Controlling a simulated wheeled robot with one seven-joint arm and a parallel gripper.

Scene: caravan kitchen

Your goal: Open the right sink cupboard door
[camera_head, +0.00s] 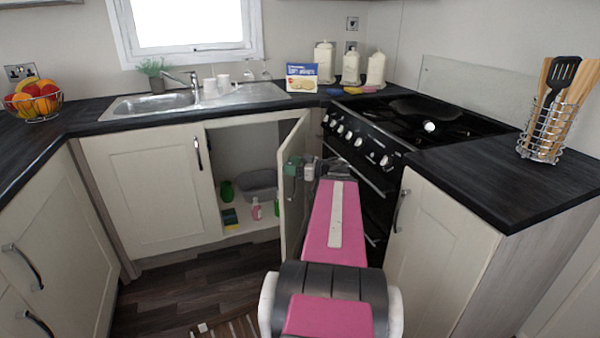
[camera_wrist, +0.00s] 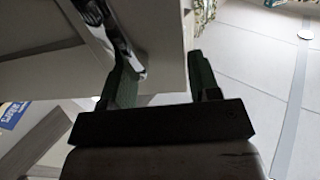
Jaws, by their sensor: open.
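The right sink cupboard door (camera_head: 294,215) is cream and stands swung wide open, seen nearly edge-on in the head view. My gripper (camera_head: 292,168) is at the upper part of this door. In the wrist view my gripper (camera_wrist: 162,85) has its two dark green fingers spread apart. The door (camera_wrist: 50,60) fills the upper left there, and part of it shows between the fingers. Its metal handle (camera_wrist: 110,32) runs down close to the left finger. I cannot tell whether a finger touches the door or handle.
The open cupboard (camera_head: 240,150) holds a grey basin (camera_head: 260,185), a green item (camera_head: 227,191), a sponge (camera_head: 230,216) and bottles. The left sink cupboard door (camera_head: 150,190) is shut. The black oven (camera_head: 365,180) stands close on the right.

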